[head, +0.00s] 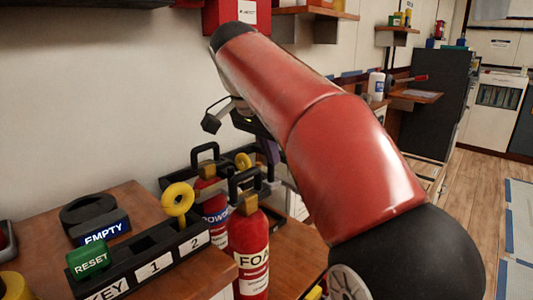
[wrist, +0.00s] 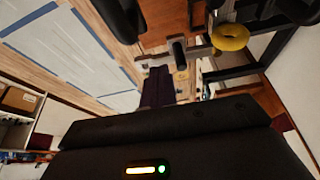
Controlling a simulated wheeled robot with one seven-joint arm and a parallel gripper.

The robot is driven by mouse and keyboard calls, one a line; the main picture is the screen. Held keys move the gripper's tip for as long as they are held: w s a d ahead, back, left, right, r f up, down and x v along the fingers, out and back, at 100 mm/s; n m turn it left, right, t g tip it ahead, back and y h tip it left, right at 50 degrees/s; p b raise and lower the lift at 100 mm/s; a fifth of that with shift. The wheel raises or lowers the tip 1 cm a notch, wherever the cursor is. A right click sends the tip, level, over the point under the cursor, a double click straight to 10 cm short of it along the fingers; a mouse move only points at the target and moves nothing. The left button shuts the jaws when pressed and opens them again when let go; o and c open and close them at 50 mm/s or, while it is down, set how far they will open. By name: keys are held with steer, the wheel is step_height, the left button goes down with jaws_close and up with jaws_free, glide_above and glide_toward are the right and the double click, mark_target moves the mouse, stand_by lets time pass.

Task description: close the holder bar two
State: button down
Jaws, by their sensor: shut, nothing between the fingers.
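A black holder frame (head: 172,181) stands against the wall behind two red extinguishers. A yellow ring (head: 243,161) is near its right part, and a yellow ring also shows in the wrist view (wrist: 230,37), beside black bars (wrist: 236,72). I cannot tell which bar is bar two or whether it is open or closed. My gripper (head: 272,151) is beyond the extinguishers, mostly hidden by my red arm. In the wrist view its dark purple fingers (wrist: 159,72) are shut and empty. They point toward a small grey piece (wrist: 178,50) at the wood edge; contact is unclear.
The FOAM extinguisher (head: 249,246) stands in front of the POWDER one (head: 209,196). At left, a wooden top (head: 138,199) carries a green RESET button (head: 88,259) and a black KEY tray (head: 134,278) with a yellow-ringed key (head: 178,199). Open floor (head: 487,168) lies at right.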

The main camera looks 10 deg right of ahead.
steer(key=b+x, duration=0.1)
steer(key=x, duration=0.6)
steer(key=shift+f, duration=0.25)
steer(key=shift+d, duration=0.2)
